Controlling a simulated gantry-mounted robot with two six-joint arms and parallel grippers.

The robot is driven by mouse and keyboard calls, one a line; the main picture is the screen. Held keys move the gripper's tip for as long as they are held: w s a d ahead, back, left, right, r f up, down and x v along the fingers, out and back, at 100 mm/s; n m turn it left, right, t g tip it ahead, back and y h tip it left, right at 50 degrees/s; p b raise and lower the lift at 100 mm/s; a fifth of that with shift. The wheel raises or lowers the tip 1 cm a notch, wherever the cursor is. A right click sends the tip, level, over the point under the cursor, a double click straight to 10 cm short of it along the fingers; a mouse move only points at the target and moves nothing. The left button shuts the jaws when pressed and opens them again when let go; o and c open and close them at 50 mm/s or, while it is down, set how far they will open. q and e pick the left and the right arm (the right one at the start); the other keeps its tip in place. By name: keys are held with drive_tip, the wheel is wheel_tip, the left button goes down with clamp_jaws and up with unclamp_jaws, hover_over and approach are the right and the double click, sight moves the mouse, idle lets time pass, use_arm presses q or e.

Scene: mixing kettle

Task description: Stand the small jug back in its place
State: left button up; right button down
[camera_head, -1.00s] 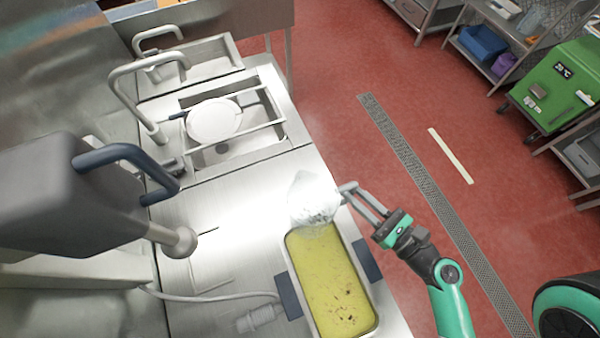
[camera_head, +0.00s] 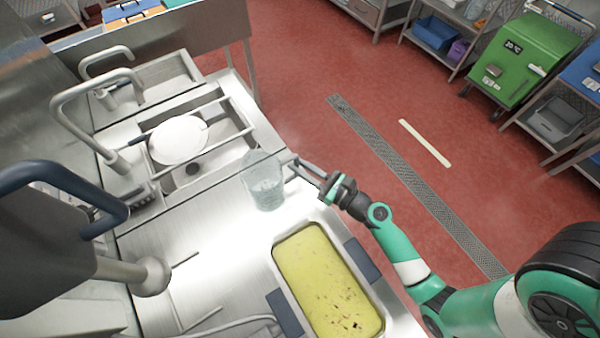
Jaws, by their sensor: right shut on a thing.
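The small jug (camera_head: 264,184) is clear and see-through. It stands upright, or close to it, over the steel counter (camera_head: 215,215) between the sink and the pan of yellow food. I cannot tell whether its base touches the counter. My right gripper (camera_head: 290,164) reaches in from the right and is shut on the jug's right side, near its handle. The handle is mostly hidden by the fingers. My left gripper is not in view.
A steel pan (camera_head: 377,284) of yellow food with dark handles is in front of the jug. A sink (camera_head: 215,158) holding a white round thing (camera_head: 178,140) lies behind. The mixer (camera_head: 150,275) stands at the left. Counter left of the jug is mostly clear.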

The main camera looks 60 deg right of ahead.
drive_tip(key=shift+w+f+b, duration=0.1)
drive_tip(key=shift+f+b, duration=1)
drive_tip(key=shift+f, duration=0.7)
drive_tip(key=c, duration=0.8)
unclamp_jaws()
drive_tip(key=shift+c, duration=0.2)
drive_tip(key=shift+r, duration=0.1)
drive_tip(key=shift+r+p, duration=0.15)
drive_tip(key=shift+p, duration=0.15)
drive_tip(key=s, duration=1.1)
drive_tip(key=shift+s+a+f+b, duration=0.15)
drive_tip(key=shift+a+f+b, duration=0.1)
drive_tip(key=shift+b, duration=0.15)
drive_tip(key=shift+s+a+r, duration=0.1)
drive_tip(key=shift+s+r, duration=0.05)
drive_tip(key=shift+s, duration=0.2)
